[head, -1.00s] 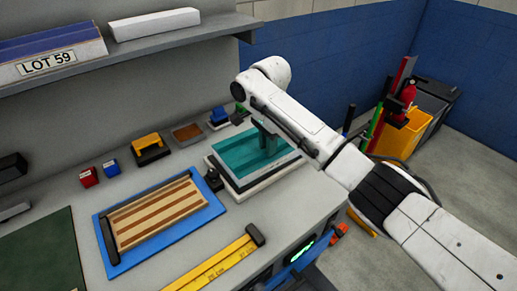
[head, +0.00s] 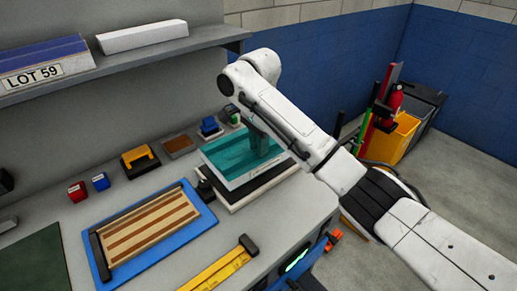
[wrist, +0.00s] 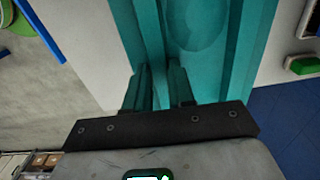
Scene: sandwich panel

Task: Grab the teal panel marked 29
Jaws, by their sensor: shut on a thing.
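The teal panel (head: 222,154) is above a stack of dark and pale sheets at the back right of the bench. Its pale front edge carries small dark writing that I cannot read. My gripper (head: 257,143) reaches down from the right onto the panel's top side and is shut on it. In the wrist view, my gripper's two fingers (wrist: 160,90) stand either side of a teal strip, and the teal panel (wrist: 233,70) fills the upper middle. The fingertips are partly hidden in the head view.
A blue tray (head: 104,273) with a striped board lies in front left of the stack. A yellow ruler (head: 215,272) lies at the bench's front. Small red and blue blocks (head: 77,191) and a yellow-handled box (head: 140,158) stand behind. A shelf (head: 120,62) hangs above.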

